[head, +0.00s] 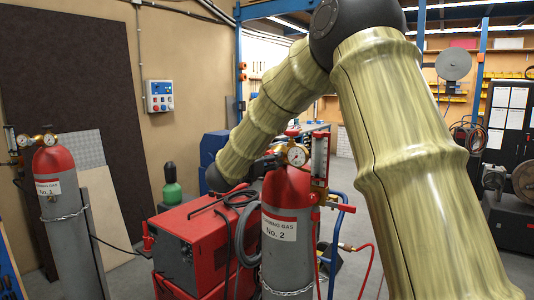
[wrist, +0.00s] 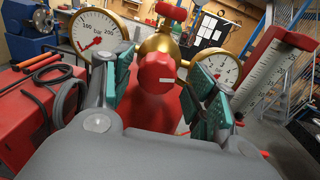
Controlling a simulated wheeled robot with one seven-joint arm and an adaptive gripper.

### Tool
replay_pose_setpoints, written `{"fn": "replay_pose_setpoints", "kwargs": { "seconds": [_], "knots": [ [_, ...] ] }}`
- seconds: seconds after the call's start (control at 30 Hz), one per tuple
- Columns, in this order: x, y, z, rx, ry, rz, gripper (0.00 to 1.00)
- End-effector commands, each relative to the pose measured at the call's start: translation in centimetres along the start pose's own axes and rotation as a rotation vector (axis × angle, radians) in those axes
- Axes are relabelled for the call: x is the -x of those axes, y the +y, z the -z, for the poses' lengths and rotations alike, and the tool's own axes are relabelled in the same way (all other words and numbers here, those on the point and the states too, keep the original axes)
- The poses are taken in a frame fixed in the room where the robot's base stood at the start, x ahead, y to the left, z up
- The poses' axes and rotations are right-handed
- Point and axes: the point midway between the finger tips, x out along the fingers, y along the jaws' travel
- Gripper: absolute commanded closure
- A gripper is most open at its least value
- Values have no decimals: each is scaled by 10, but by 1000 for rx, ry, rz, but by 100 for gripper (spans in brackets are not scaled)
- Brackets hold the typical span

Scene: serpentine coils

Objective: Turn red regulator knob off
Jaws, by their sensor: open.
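The red regulator knob (wrist: 155,85) is in the middle of the wrist view, with a short white mark on its face. My gripper (wrist: 160,72) is open, with one teal-padded finger on each side of the knob. I cannot tell whether either pad touches it. The brass regulator (wrist: 160,45) is behind the knob, between two round gauges. In the head view, the regulator's gauge (head: 297,156) sits on top of the gas cylinder No. 2 (head: 288,195). My gripper is at its left there, partly hidden; the knob cannot be made out.
A flowmeter tube (wrist: 272,68) stands right of the regulator. A red machine (head: 205,245) with dark cables is left of cylinder No. 2. Cylinder No. 1 (head: 62,205) stands further left. A smaller red knob (wrist: 171,11) is above the brass body.

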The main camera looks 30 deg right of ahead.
Motion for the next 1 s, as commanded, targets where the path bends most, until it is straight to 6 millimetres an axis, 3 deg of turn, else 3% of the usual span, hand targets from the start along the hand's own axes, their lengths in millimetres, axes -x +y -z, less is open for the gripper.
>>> {"fn": "replay_pose_setpoints", "kwargs": {
  "seconds": [0.2, 0.5, 0.77, 0.83, 1.0],
  "knots": [
    [-11, 1, 0, 0, 0, -2, 43],
    [-12, 2, 0, 0, 0, -3, 43],
    [-12, 2, 1, 0, 0, -2, 88],
    [0, 7, 1, 2, 0, -5, 88],
    [-10, 2, 2, 8, 1, -2, 88]
  ]
}}
